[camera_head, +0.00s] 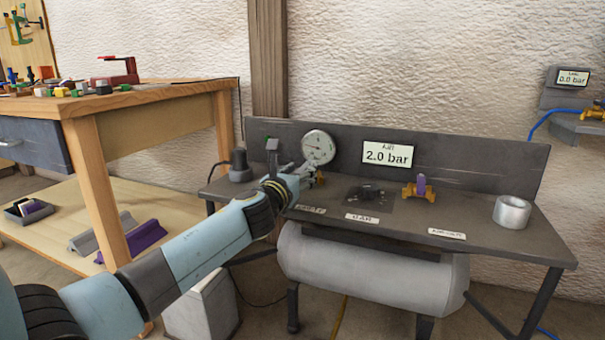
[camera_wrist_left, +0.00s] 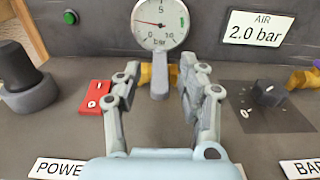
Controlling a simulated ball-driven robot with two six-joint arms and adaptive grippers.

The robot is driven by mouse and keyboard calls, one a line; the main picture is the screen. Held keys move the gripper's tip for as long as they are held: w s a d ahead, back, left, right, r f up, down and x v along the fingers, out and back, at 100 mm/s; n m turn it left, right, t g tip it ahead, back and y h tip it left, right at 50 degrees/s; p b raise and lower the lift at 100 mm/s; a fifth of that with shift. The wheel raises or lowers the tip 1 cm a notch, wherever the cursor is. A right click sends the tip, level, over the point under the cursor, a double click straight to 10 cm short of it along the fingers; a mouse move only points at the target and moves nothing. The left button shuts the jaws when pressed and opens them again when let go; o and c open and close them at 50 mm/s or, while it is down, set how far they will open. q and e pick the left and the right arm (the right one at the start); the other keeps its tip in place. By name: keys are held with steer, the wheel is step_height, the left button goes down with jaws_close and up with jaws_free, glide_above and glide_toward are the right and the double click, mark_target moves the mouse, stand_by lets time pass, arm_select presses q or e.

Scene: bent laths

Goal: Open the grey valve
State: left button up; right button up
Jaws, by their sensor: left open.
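The grey valve has a grey handle (camera_wrist_left: 159,78) on a yellow body (camera_wrist_left: 147,74), just below the round pressure gauge (camera_wrist_left: 160,22) in the left wrist view. In the head view its yellow body (camera_head: 320,178) shows only partly behind my left gripper (camera_head: 308,172); its handle is hard to make out there. My left gripper (camera_wrist_left: 155,85) is open over the bench, its two fingers on either side of the grey handle in the wrist view. I see no clear contact. My right gripper is not in view.
A second yellow valve with a purple handle (camera_head: 421,186) stands to the right, past a black knob (camera_wrist_left: 268,93). A red switch plate (camera_wrist_left: 95,97) lies left of the fingers. A metal ring (camera_head: 512,212) sits at the bench's right end. The display (camera_head: 388,156) reads 2.0 bar.

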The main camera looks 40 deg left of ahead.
arm_select(q)
steer(key=shift+x, duration=0.75)
jaws_close()
